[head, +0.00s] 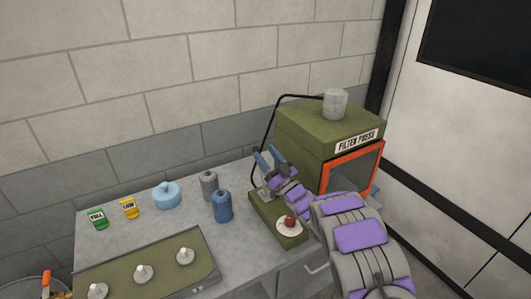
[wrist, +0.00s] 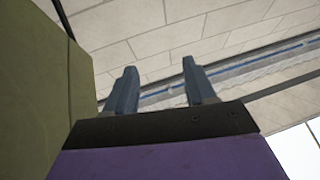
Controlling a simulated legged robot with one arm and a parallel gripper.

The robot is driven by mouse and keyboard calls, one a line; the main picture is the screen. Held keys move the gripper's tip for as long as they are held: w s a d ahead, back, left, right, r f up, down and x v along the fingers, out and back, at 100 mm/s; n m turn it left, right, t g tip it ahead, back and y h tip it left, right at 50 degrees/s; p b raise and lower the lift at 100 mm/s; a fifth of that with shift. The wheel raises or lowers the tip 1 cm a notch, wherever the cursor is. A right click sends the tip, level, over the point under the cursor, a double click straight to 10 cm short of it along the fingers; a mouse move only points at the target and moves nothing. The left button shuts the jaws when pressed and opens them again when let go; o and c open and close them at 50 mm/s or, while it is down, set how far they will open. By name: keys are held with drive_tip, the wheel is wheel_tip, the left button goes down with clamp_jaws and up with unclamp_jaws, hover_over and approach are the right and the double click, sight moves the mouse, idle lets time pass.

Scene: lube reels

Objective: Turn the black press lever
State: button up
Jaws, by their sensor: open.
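The green filter press (head: 300,135) stands at the back right of the bench, with a white label and an orange-framed front window. A thin bent black rod (head: 264,130), which looks like the press lever, runs from the press top out left and down its left side. A dark rod (wrist: 63,18) shows at upper left, outside the fingers.
A green base with a red knob (head: 290,221) on a white disc lies below my arm. A blue bottle (head: 222,206), grey bottle (head: 209,186) and light blue pot (head: 167,195) stand left. A grey cylinder (head: 335,103) sits on the press. The wall (head: 150,90) is close behind.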

drive_tip(key=s+d+r+b, duration=0.1)
drive_tip(key=s+d+b, duration=0.1)
drive_tip(key=s, duration=0.9)
drive_tip(key=shift+d+b, duration=0.35)
drive_tip(key=shift+d, duration=0.15)
